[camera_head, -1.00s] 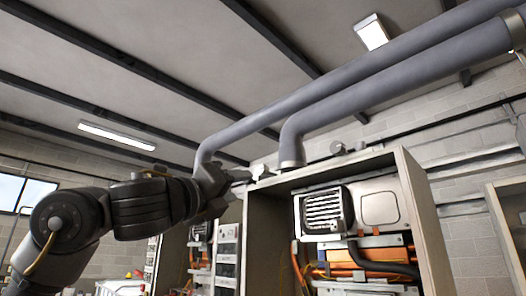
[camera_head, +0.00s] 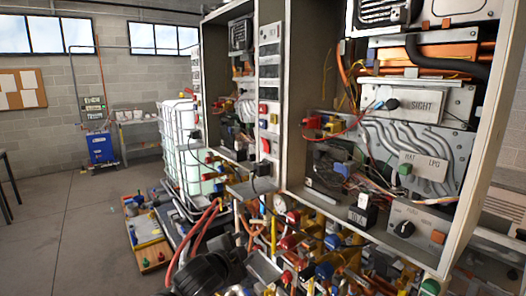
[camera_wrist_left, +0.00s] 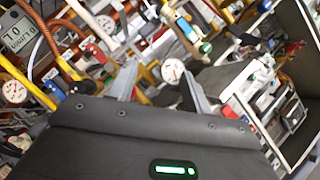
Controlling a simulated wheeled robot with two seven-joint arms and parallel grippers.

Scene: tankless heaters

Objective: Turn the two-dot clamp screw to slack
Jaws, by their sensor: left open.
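I cannot make out the two-dot clamp screw in either view; the pipework is too crowded and small to show its dots. In the head view my left arm comes in low, and its dark wrist is by the pipes below the open heater cabinets. In the left wrist view my left gripper (camera_wrist_left: 160,74) has its two grey fingers spread apart with nothing held between them. A round white gauge (camera_wrist_left: 172,71) shows beyond the fingers, between their tips. My right gripper is in neither view.
Open heater cabinets (camera_head: 440,255) stand at the right, with dense pipes, valves and red hoses (camera_head: 203,226) beneath. A white caged tank (camera_head: 180,140) stands behind. A board with small parts (camera_head: 152,258) lies on the floor. Open floor (camera_head: 65,235) is at the left.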

